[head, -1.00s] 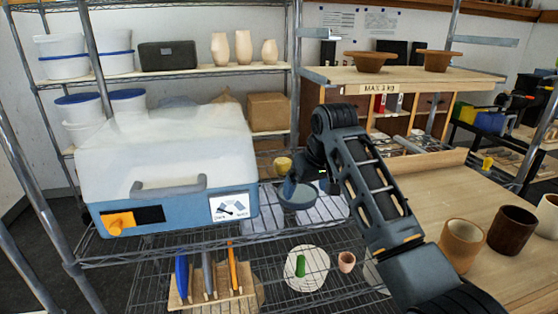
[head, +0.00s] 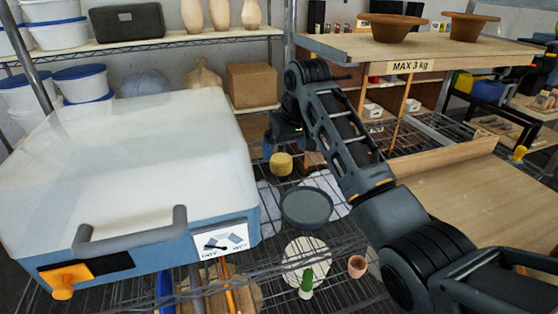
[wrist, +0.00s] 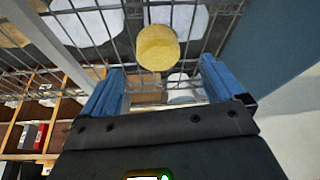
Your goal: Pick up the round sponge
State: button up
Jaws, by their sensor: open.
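The round sponge is a yellow, short cylinder (head: 281,164) on the wire shelf, right of the white box and behind a grey bowl. In the wrist view the sponge (wrist: 157,47) lies beyond the fingers, roughly centred between them. My gripper (wrist: 161,66) is open, with two blue fingers spread and nothing between them. In the head view my gripper (head: 280,140) is dark, partly hidden by its own wrist, and just above and behind the sponge. I see no contact with it.
The grey bowl (head: 306,207) stands in front of the sponge. The large white-and-blue box (head: 130,165) closes off the left. A wooden worktop (head: 480,205) lies right. A cardboard box (head: 252,85) sits behind, and a small terracotta pot (head: 357,266) stands in front.

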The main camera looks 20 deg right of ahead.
aim_at(283, 159)
jog(key=shift+s+x, duration=0.2)
jog(key=shift+x, duration=2.9)
jog(key=shift+d, duration=0.1)
jog(key=c, duration=1.2)
